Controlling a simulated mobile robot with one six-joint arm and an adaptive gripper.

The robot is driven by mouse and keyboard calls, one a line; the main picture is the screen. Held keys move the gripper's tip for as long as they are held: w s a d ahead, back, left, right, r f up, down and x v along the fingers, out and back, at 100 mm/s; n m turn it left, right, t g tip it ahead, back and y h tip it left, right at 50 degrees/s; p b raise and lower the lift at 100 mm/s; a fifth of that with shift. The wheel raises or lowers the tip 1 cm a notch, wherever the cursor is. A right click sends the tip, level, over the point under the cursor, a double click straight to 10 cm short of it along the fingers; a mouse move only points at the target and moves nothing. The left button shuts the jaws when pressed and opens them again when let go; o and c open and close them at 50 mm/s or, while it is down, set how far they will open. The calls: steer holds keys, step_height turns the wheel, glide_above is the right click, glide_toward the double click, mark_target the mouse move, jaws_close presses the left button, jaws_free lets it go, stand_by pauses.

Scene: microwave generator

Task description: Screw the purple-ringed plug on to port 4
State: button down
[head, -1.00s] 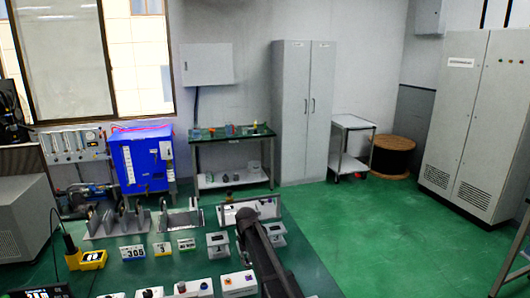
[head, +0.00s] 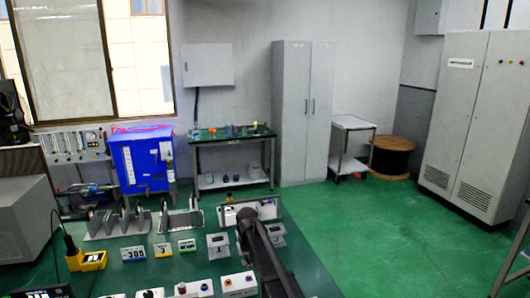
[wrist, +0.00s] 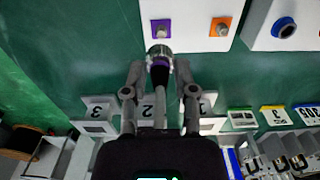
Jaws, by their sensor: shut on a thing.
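The purple-ringed plug (wrist: 159,66) is in my gripper, with a dark body, a purple band and a silver metal end. My gripper (wrist: 160,78) is shut on it, one grey finger on each side. The silver end points at a socket on a purple square (wrist: 161,29) on a white box (wrist: 190,42); I cannot tell whether they touch. An orange square (wrist: 221,27) with another socket is to its right on the same box. No port number is legible on it. In the head view the box (head: 240,284) is near the bottom, and my arm hides the plug.
A second white box with a blue socket (wrist: 284,28) stands to the right in the wrist view. Numbered stands (wrist: 98,113) and small number cards (wrist: 241,118) are on the green table. A yellow meter (head: 87,261) is at the left. Green floor is open beyond the table.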

steer(key=shift+s+d+f, duration=0.1)
steer(key=shift+s+d, duration=0.25)
steer(key=shift+d, duration=0.4)
steer(key=shift+s+d+f, duration=0.1)
steer(key=shift+s+d, duration=0.2)
steer(key=shift+d, duration=0.4)
steer(key=shift+s+d, duration=0.35)
steer(key=shift+d, duration=0.4)
steer(key=shift+s+d, duration=0.1)
steer(key=shift+d, duration=0.05)
steer(key=shift+s+d+f+b, duration=0.15)
steer(key=shift+s+d, duration=0.15)
steer(key=shift+d, duration=0.4)
steer(key=shift+s+d+b, duration=0.1)
steer(key=shift+s+d, duration=0.25)
steer(key=shift+d, duration=0.35)
steer(key=shift+s+d+f+b, duration=0.15)
steer(key=shift+s+d, duration=0.15)
steer(key=shift+d, duration=0.4)
steer(key=shift+s+d+r, duration=0.1)
steer(key=shift+d, duration=0.05)
steer(key=shift+s+d+f, duration=0.1)
steer(key=shift+s+d, duration=0.2)
steer(key=shift+d, duration=0.4)
steer(key=shift+s+d+f, duration=0.1)
steer(key=shift+s+d, duration=0.25)
steer(key=shift+d, duration=0.35)
steer(key=shift+s+d, duration=0.3)
steer(key=shift+d, duration=0.4)
